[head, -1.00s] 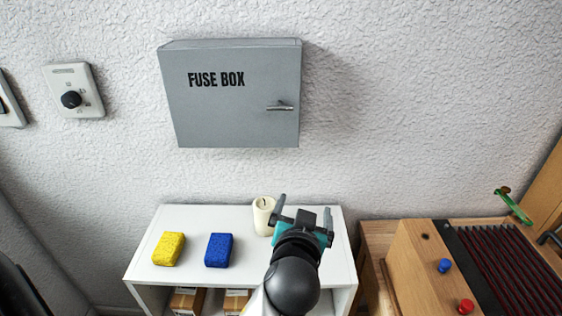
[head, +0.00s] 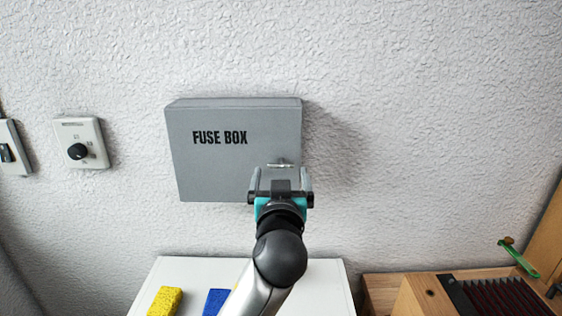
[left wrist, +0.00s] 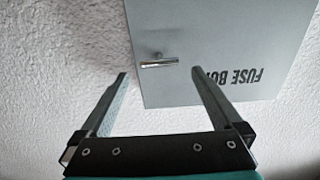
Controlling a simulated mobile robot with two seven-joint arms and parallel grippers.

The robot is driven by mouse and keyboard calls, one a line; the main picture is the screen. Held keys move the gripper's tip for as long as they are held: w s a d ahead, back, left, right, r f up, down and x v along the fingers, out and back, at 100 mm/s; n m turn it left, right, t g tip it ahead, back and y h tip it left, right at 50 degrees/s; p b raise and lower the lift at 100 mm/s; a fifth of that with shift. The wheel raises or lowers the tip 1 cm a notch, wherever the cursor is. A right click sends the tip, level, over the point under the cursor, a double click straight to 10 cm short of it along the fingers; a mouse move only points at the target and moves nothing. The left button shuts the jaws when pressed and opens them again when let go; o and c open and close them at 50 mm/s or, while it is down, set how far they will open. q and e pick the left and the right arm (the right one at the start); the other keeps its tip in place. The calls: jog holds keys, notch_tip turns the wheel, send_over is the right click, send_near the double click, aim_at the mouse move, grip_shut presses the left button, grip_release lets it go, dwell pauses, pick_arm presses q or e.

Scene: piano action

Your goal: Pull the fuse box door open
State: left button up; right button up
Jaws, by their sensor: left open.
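The grey fuse box (head: 215,165) hangs on the wall with its door shut; its lettering reads FUSE BOX. Its small metal handle (head: 281,165) sits near the door's right edge. In the left wrist view the box door (left wrist: 225,35) appears upside down, with the handle (left wrist: 159,63) between the fingers' lines and beyond the tips. My left gripper (head: 281,172) is open and empty, in front of the door's lower right part. In the left wrist view the gripper (left wrist: 160,75) shows both fingers spread, apart from the handle. My right gripper is not in view.
A white shelf (head: 180,270) stands below the box, with a yellow sponge (head: 165,302) and a blue sponge (head: 216,303) on it. A dial switch (head: 81,143) is on the wall at left. The wooden piano action (head: 420,298) stands at lower right. The wall right of the box is clear.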

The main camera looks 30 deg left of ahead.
aim_at(281, 165)
pick_arm(q)
jog(key=shift+p+x, duration=0.35)
jog(key=shift+x, duration=2.5)
jog(key=shift+c, duration=0.2)
grip_shut()
